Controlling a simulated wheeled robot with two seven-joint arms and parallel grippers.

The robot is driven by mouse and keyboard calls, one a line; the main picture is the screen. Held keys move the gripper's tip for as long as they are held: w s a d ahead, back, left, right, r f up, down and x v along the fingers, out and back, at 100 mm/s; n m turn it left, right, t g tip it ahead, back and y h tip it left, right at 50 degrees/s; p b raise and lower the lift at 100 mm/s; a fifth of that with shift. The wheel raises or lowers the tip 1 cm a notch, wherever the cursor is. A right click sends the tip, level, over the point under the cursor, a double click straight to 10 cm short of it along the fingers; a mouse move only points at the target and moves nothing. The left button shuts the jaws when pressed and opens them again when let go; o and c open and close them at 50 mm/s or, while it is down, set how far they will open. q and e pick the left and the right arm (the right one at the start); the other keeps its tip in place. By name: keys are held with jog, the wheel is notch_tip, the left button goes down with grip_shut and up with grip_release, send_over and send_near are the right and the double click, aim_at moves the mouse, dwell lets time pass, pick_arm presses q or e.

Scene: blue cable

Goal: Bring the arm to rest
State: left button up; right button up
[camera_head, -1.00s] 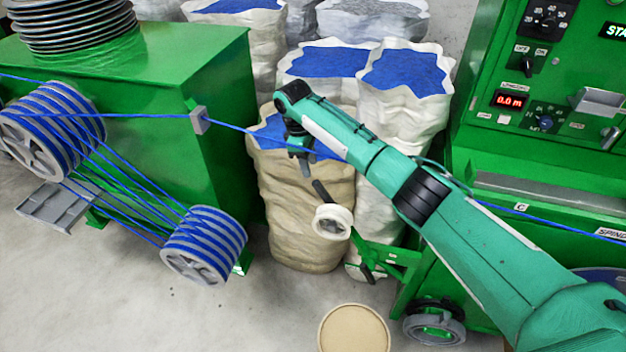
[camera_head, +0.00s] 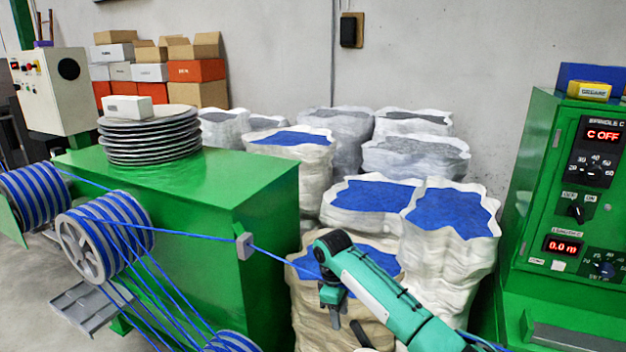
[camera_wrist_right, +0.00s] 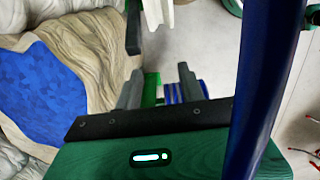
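My right arm (camera_head: 390,305) is teal and reaches in from the lower right in the head view. Its gripper (camera_head: 333,306) points down in front of a beige sack. In the right wrist view the two grey fingers (camera_wrist_right: 158,92) are apart with nothing between them, so it is open. The blue cable (camera_head: 190,234) runs from a striped reel (camera_head: 100,238) through a small grey guide block (camera_head: 245,246) towards my right gripper and passes behind the arm. A thick blue cable (camera_wrist_right: 268,85) also crosses close to the camera in the right wrist view. My left gripper is out of view.
A green cabinet (camera_head: 270,205) stands at left, with stacked discs (camera_head: 150,135) on top. Sacks with blue contents (camera_head: 375,198) stand behind my arm. A green control machine (camera_head: 545,200) is at right.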

jog(key=s+f+m+t+y, duration=0.1)
jog(key=s+f+m+y, duration=0.1)
jog(key=s+f, duration=0.7)
jog(key=s+f+m+t+y, duration=0.15)
jog(key=s+f, duration=0.35)
jog(key=s, duration=0.7)
jog(key=s+d+r+m+t+h, duration=0.1)
jog(key=s+d+r+m, duration=0.25)
jog(key=s+d, duration=0.6)
jog(key=s+d+r+m+t+h, duration=0.15)
jog(key=s+d+m, duration=0.35)
jog(key=s, duration=0.8)
notch_tip(320, 180, down, 32)
jog(key=n+g, duration=0.1)
jog(key=g, duration=0.1)
jog(key=s+d+f, duration=0.2)
jog(key=s+f, duration=0.7)
jog(key=s+d+f+g, duration=0.1)
jog(key=s+d+f, duration=0.1)
jog(key=s+f, duration=0.7)
jog(key=shift+s+f, duration=0.35)
jog(key=shift+s, duration=0.1)
